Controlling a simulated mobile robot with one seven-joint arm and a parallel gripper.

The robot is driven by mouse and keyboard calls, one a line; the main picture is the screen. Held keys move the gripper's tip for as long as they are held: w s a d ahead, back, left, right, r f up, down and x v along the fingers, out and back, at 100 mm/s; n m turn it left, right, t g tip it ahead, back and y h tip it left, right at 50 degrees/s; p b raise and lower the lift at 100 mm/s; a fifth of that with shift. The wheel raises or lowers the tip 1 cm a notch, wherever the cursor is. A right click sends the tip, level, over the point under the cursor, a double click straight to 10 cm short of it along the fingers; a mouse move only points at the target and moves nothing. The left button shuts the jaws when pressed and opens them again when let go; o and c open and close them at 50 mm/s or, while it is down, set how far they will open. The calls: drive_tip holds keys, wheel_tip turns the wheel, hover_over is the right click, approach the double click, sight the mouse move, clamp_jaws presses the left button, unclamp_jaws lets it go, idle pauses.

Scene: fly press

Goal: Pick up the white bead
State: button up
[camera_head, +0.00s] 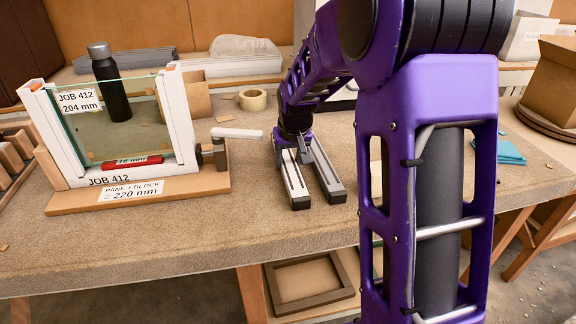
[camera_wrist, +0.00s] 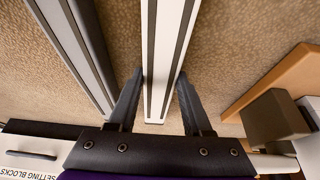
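The white bead (camera_head: 291,181) is a long white strip with dark lines along it, lying on the bench right of the glazing frame. In the wrist view the bead (camera_wrist: 164,45) runs between the fingers. My gripper (camera_wrist: 160,76) is open, with one finger on each side of the bead and a gap showing on both sides. In the head view my gripper (camera_head: 296,146) is over the bead's far end and partly hidden by my arm. A second, greyer strip (camera_head: 327,178) lies close on the right; it also shows in the wrist view (camera_wrist: 72,40), at the left.
The frame with a glass pane (camera_head: 125,115) stands on a wooden base (camera_head: 205,190), with a dark clamp (camera_head: 214,155) and pale handle (camera_head: 237,133) near my gripper. A tape roll (camera_head: 252,100) and a bottle (camera_head: 108,85) stand behind.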

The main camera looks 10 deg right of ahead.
sight(289, 162)
clamp_jaws()
wheel_tip(289, 162, up, 9)
drive_tip(key=shift+p, duration=0.8)
drive_tip(key=shift+r, duration=0.55)
